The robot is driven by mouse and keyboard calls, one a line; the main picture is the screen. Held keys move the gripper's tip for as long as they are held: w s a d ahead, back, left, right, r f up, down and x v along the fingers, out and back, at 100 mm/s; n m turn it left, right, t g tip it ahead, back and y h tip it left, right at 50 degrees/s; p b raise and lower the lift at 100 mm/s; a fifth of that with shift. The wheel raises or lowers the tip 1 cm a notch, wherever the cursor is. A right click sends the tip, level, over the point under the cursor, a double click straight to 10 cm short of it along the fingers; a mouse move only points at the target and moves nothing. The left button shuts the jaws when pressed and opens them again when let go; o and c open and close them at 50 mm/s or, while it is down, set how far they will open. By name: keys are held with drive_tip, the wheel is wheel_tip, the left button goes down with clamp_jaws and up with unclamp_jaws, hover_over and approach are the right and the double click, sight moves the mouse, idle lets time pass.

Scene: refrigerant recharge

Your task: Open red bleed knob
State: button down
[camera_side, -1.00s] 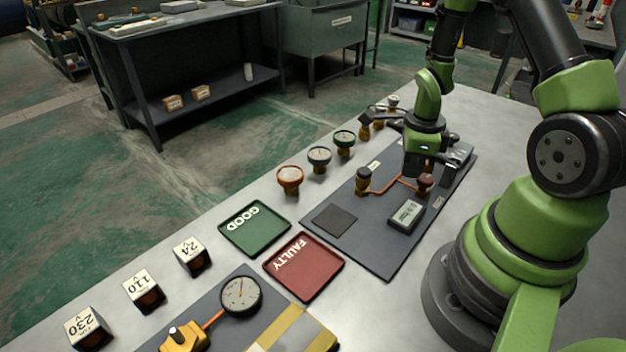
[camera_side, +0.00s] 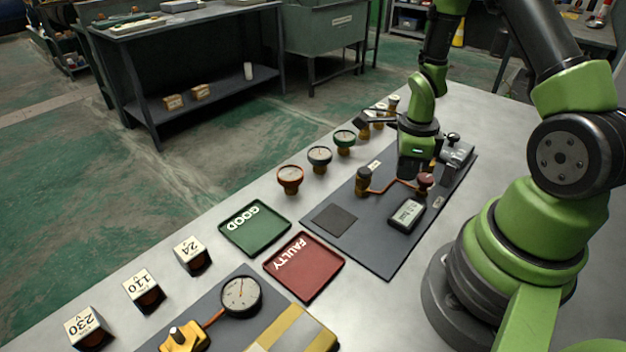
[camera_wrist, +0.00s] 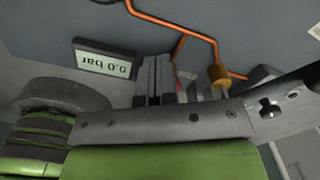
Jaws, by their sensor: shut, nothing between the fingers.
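The red bleed knob (camera_side: 425,180) is a round dark-red cap at the right end of the orange pipe on the dark mat. My gripper (camera_wrist: 159,80) is above the pipework, pointing down, with its fingers together and empty. In the side view the gripper's body is just behind and above the knob; its fingertips are hard to make out there, and I cannot tell whether they touch the knob. In the wrist view a reddish part (camera_wrist: 179,82) shows beside the fingers, mostly hidden.
A pressure display (camera_side: 406,214) stands in front of the knob; it shows 0.0 bar in the wrist view (camera_wrist: 104,61). A brass fitting (camera_side: 363,180) is left of the knob. Green (camera_side: 238,243) and red (camera_side: 322,283) trays and several gauges (camera_side: 290,178) lie further left.

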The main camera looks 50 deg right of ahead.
wheel_tip(320, 180, up, 6)
drive_tip(key=shift+s+f, duration=0.1)
drive_tip(key=shift+f, duration=0.1)
